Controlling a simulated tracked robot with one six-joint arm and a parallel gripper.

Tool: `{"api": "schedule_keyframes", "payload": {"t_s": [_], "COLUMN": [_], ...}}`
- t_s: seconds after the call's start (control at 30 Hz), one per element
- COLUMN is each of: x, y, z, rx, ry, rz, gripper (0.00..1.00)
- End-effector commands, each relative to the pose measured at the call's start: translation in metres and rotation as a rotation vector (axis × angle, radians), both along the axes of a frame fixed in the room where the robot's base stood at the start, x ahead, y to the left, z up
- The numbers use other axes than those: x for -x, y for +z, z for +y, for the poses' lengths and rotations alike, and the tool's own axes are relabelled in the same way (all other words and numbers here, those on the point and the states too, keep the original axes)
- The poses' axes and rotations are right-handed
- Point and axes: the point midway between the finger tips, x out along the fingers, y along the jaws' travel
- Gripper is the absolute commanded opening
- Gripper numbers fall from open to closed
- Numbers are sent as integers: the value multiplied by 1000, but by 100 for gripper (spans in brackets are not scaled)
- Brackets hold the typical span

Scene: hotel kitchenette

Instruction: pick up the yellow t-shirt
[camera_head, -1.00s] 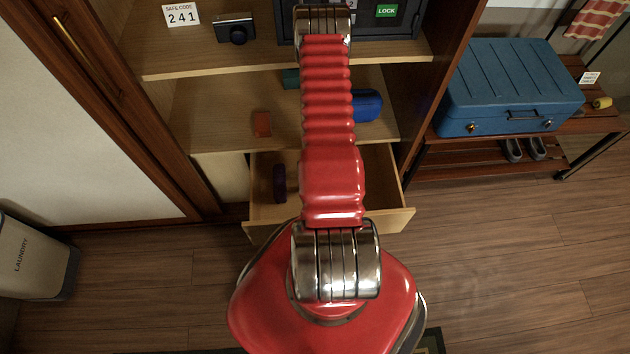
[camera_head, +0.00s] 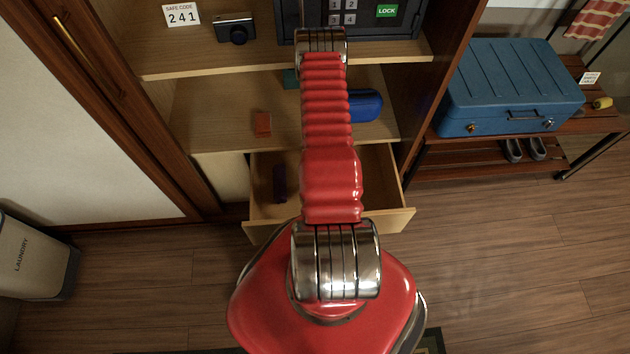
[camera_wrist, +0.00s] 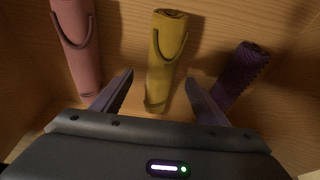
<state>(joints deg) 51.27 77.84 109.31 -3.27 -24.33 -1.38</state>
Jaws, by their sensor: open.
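In the wrist view, a rolled yellow t-shirt (camera_wrist: 163,62) lies on the wooden bottom of the drawer. My gripper (camera_wrist: 159,77) is open, with one dark finger on each side of the roll's near part. I see gaps on both sides, and the fingers appear not to touch it. Whether they are down at its height, I cannot tell. In the head view my red arm reaches over the open drawer (camera_head: 385,222) and hides the yellow t-shirt and my gripper.
A rolled pink garment (camera_wrist: 78,45) lies left of the yellow one, and a rolled purple one (camera_wrist: 240,70) lies right; the purple one also shows in the head view (camera_head: 279,183). Shelves above hold a blue case (camera_head: 366,106) and a reddish-brown item (camera_head: 263,124).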

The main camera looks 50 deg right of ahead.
Motion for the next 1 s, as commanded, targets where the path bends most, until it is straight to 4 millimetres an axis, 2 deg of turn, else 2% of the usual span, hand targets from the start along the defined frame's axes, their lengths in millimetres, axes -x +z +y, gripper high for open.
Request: {"api": "schedule_keyframes", "payload": {"t_s": [0.5,1.0], "x": [-7,-8], "y": [-46,-48], "z": [-10,-10], "rx": [-1,0], "ry": [0,0], "rz": [1,0], "gripper": [67,67]}}
